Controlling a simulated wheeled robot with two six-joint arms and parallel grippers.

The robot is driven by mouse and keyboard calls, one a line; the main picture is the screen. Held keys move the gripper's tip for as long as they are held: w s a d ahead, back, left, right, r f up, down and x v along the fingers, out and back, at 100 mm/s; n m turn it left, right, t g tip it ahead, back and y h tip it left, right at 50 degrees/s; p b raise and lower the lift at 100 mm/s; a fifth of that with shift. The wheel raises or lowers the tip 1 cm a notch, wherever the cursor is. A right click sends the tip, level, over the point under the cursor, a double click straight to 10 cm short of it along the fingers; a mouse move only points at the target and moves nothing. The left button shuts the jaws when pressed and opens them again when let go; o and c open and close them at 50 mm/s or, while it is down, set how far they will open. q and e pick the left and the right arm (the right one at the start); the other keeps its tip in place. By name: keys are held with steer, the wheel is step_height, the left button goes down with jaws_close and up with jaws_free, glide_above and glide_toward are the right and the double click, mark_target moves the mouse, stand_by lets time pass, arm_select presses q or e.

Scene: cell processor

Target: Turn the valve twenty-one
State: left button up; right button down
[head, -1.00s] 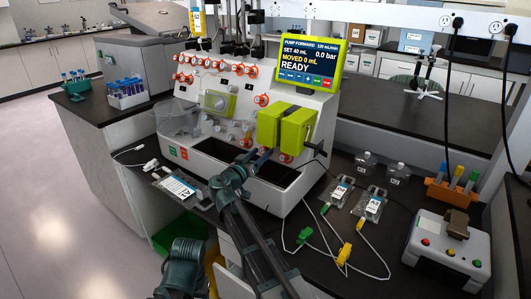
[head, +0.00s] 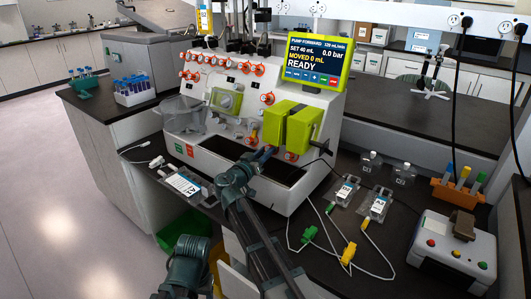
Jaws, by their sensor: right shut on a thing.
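The cell processor (head: 240,165) is a white machine with several red-orange valves on its front. My right arm reaches up from the bottom to the machine's lower front. My right gripper (head: 268,152) is small in view, beside the lower edge of the lime-green block. It is shut on a valve there, mostly hidden by the gripper and arm. An orange valve (head: 291,156) shows just right of it, and another (head: 250,139) just left. I cannot read the valve numbers. A dark arm part of mine is at the bottom left; my left gripper is not in view.
The lime-green block (head: 302,128) juts out close to my right gripper. The screen (head: 314,62) reads READY. Bags (head: 376,205), tubing with green and yellow clamps (head: 348,253), and a grey device with buttons (head: 453,255) lie on the dark bench to the right.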

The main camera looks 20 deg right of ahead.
steer(key=shift+n, duration=0.3)
steer(key=shift+s+d+r+n+t+y+p, duration=0.15)
steer(key=shift+n+y+p, duration=0.8)
steer(key=shift+n, duration=1.1)
steer(key=shift+w+r+n+t+y+p, duration=0.1)
steer(key=shift+n+y+p, duration=0.8)
steer(key=shift+n, duration=1.1)
steer(key=shift+s+d+r+n+t+y+p, duration=0.15)
steer(key=shift+n+y+p, duration=0.8)
steer(key=shift+n, duration=1.1)
steer(key=shift+f+n, duration=0.15)
steer(key=shift+n, duration=0.15)
steer(key=c, duration=0.6)
jaws_free()
steer(key=shift+w, duration=0.1)
